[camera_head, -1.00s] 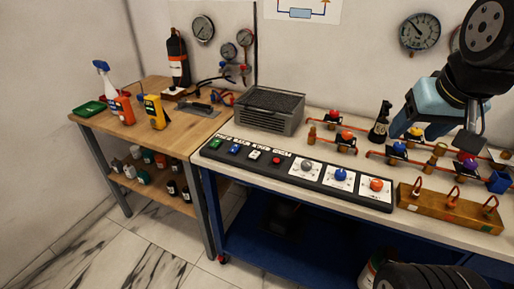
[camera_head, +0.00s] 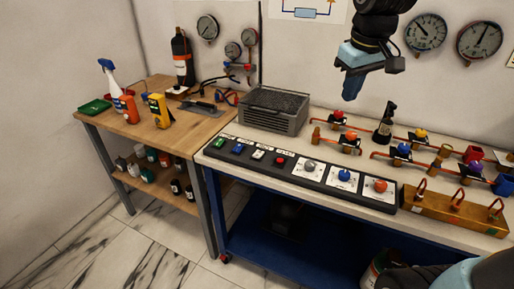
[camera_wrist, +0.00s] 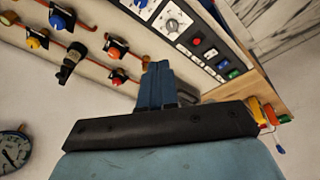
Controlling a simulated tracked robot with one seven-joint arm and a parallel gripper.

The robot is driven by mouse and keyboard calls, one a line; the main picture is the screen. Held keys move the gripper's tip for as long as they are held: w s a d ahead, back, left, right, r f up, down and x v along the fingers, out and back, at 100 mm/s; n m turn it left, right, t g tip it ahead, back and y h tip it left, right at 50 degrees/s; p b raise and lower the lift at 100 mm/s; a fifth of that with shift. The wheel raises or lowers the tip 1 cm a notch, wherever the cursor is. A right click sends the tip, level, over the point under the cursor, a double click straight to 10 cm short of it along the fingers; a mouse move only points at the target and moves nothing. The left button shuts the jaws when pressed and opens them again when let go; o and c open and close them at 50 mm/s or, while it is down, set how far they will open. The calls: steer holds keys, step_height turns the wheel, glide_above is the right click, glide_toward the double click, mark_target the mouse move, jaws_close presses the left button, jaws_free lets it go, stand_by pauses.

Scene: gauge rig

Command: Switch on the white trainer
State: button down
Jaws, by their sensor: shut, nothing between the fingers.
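A black control panel (camera_head: 290,178) lies along the front of the blue workbench. From left to right it carries a green switch (camera_head: 219,142), a blue switch (camera_head: 238,149), a white switch (camera_head: 258,155) and a red button (camera_head: 280,160), then grey-white, blue and orange knobs on white plates. The white switch also shows in the wrist view (camera_wrist: 211,53). My gripper (camera_head: 351,96) is shut and empty, pointing down above the bench, apart from the panel. Its closed fingers (camera_wrist: 160,68) show in the wrist view.
A grey vented box (camera_head: 272,110) stands behind the panel's left end. Gauges hang on the wall. A wooden table (camera_head: 150,138) with bottles stands left.

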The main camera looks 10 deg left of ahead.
steer(key=w+a+f+n+g, duration=0.2)
steer(key=w+a+f+n, duration=0.25)
steer(key=w+a, duration=0.55)
steer(key=n+g, duration=0.2)
steer(key=n, duration=0.2)
glide_above(256, 155)
steer(key=w, duration=0.2)
step_height(256, 155, down, 9)
steer(key=shift+s+d, duration=0.15)
steer(key=shift+d, duration=0.15)
steer(key=f, duration=0.4)
steer(key=s+f, duration=0.1)
steer(key=f, duration=0.9)
steer(key=shift+s+a, duration=0.2)
steer(key=shift+s, duration=0.15)
steer(key=shift+a, duration=0.1)
steer(key=shift+s+a, duration=0.1)
steer(key=shift+d, duration=0.2)
steer(key=shift+w, duration=0.25)
